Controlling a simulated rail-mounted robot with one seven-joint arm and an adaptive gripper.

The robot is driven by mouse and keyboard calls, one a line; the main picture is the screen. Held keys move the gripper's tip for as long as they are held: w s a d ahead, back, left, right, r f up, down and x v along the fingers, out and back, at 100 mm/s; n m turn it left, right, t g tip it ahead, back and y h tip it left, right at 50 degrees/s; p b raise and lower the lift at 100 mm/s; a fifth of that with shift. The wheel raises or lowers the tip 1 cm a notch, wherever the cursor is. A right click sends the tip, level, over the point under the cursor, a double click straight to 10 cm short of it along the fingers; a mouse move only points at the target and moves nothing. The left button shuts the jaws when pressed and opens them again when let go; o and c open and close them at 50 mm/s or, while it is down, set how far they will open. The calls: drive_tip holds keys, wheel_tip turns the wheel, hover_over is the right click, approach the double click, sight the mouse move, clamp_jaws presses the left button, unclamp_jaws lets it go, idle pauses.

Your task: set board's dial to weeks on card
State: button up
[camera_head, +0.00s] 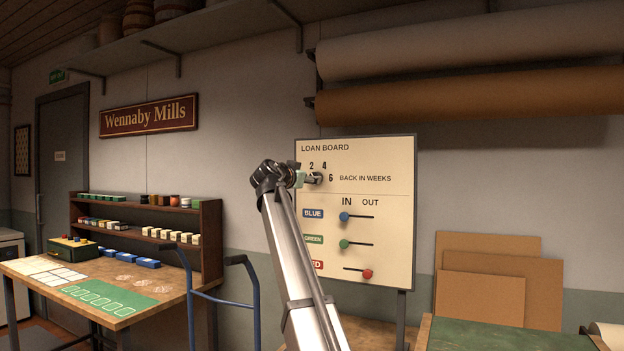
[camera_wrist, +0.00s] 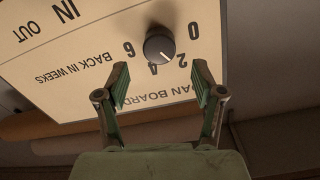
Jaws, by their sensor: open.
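The loan board (camera_head: 390,150) stands upright, with a "back in weeks" dial and sliders. The dial (camera_wrist: 159,44) is a dark round knob with a white mark, ringed by 0, 2, 4 and 6. Its mark points toward the side of 2 and 4, seemingly closer to 2. My gripper (camera_wrist: 162,82) is open and empty, its two green-padded fingers short of the knob with the knob centred between them in the picture. In the head view my gripper (camera_head: 304,178) is at the dial and partly hides it and its numbers. No card with a readable week number shows.
The blue (camera_head: 344,216) and green (camera_head: 344,243) slider knobs sit left, under IN; the red knob (camera_head: 367,274) sits right. A table (camera_head: 120,312) with a shelf, boxes and mats stands left, behind a blue trolley handle (camera_head: 254,290). Brown panels (camera_head: 490,290) lean at right.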

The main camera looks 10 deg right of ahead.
drive_tip(key=v, duration=0.6)
idle(0.3)
